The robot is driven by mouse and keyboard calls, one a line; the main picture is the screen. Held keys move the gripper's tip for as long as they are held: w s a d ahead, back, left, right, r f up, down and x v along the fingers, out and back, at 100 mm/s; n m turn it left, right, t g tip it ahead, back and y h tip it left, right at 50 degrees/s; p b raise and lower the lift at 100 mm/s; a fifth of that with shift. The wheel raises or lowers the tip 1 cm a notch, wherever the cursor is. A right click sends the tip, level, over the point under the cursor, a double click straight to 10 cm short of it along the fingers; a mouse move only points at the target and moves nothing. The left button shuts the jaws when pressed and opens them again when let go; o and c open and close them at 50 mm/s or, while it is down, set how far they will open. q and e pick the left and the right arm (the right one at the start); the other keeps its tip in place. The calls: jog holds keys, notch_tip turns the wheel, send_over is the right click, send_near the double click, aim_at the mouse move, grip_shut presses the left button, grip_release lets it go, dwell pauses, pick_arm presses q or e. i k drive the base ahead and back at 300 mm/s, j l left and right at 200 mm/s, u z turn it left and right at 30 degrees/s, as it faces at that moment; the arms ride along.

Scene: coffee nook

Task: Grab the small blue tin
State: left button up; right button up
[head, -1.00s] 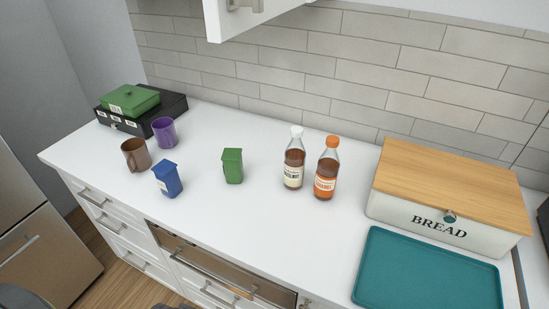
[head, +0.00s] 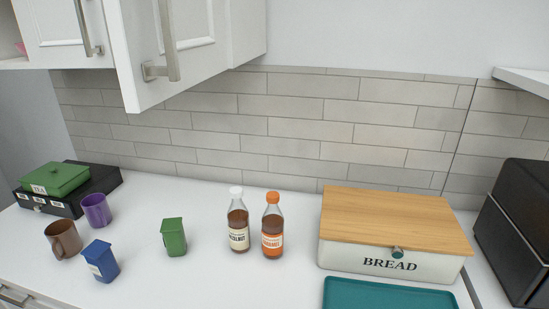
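The small blue tin (head: 101,262) stands upright on the white counter at the lower left of the head view. It has a pale label on its left face. A brown mug (head: 63,240) is just behind it to the left, and a small green tin (head: 173,237) stands to its right with clear counter between. Neither of my grippers shows in the head view.
A purple mug (head: 96,210) and a black box (head: 68,190) with a green tea box (head: 55,179) on it are at the left. Two syrup bottles (head: 238,222) (head: 272,228), a bread box (head: 390,262) and a teal tray (head: 388,297) stand right. Cabinets (head: 180,45) hang above.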

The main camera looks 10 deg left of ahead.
aim_at(101, 260)
jog(key=u, duration=0.45)
jog(key=k+j+u, duration=0.1)
jog(key=u, duration=0.35)
jog(key=k+j+u, duration=0.1)
jog(key=u, duration=0.35)
